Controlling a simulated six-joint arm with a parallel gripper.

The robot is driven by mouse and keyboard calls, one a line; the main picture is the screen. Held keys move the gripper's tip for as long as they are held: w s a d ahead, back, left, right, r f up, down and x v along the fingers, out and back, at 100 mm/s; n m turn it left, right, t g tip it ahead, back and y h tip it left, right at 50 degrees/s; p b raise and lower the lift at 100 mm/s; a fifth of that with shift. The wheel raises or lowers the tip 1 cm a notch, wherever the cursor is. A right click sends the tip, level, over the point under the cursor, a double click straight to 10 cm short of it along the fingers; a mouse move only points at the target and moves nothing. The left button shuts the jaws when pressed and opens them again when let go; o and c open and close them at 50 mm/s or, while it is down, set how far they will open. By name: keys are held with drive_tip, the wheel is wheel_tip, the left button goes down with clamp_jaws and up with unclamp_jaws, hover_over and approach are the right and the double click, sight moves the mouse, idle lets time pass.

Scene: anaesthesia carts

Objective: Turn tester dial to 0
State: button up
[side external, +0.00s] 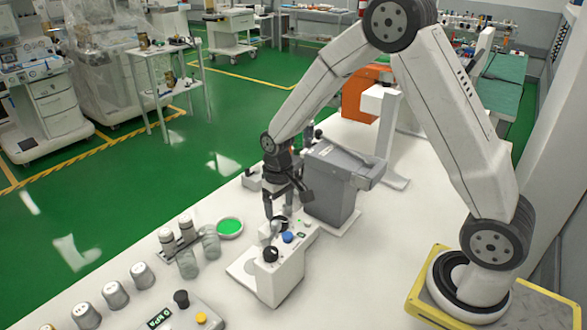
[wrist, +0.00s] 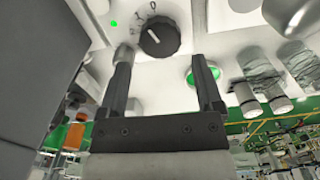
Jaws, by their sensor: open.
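The tester (side external: 282,276) is a white box on the bench in the side view, with dark knobs, a blue button (side external: 287,237) and a small green light on top. In the wrist view, its black dial (wrist: 158,36) has a white pointer line, with printed marks including a 0 beside it. The pointer slants toward the upper left; its exact setting is hard to read. My gripper (side external: 281,212) points down just above the tester's far end. In the wrist view, its fingers (wrist: 162,68) are apart and empty, with the dial beyond them. Contact with the dial is not visible.
A grey machine (side external: 332,185) stands close behind the tester. A green dish (side external: 229,227) and glass jars (side external: 187,264) are to its left. Bare bench lies to the right.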

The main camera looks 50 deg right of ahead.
sight(280, 218)
drive_tip(key=shift+f, duration=2.4)
drive_tip(key=shift+c, duration=0.2)
drive_tip(key=c, duration=1)
drive_tip(key=shift+o, duration=0.2)
drive_tip(key=shift+m, duration=2.1)
drive_tip(key=o, duration=1)
